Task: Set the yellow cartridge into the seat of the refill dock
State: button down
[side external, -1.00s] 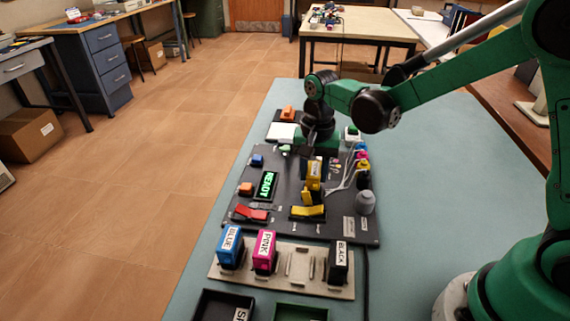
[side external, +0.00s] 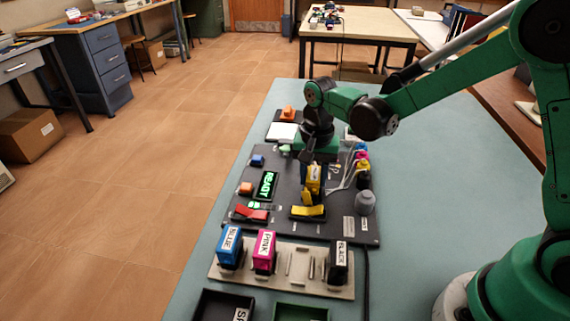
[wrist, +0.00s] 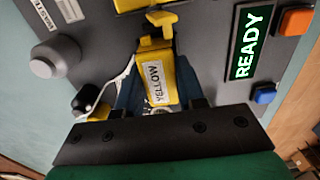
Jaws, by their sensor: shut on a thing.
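The yellow cartridge (side external: 313,180) is between the fingers of my gripper (side external: 309,172), above the dark panel of the refill dock (side external: 282,193). In the wrist view the cartridge (wrist: 161,84) shows its YELLOW label, and my gripper (wrist: 160,95) is shut on its sides. A yellow lever (side external: 307,211) is just in front of the cartridge on the panel, and it also shows in the wrist view (wrist: 157,24). The seat itself is hidden by the cartridge and gripper, and I cannot tell whether the cartridge touches it.
A lit READY display (side external: 265,186), a red lever (side external: 251,213) and a grey knob (side external: 365,202) are on the panel. Blue (side external: 230,248), pink (side external: 264,251) and black (side external: 339,264) cartridges stand in a beige rack (side external: 290,284). Tubes run along the panel's right side.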

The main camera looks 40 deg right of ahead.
jog(key=shift+f, duration=0.1)
jog(key=shift+c, duration=0.2)
grip_release()
dwell(0.4)
jog(key=shift+r, duration=3.75)
jog(key=s+d+r+n+t, duration=0.2)
jog(key=s+r+n+t, duration=0.1)
jog(key=s+n+t, duration=0.4)
jog(key=shift+s+n, duration=1)
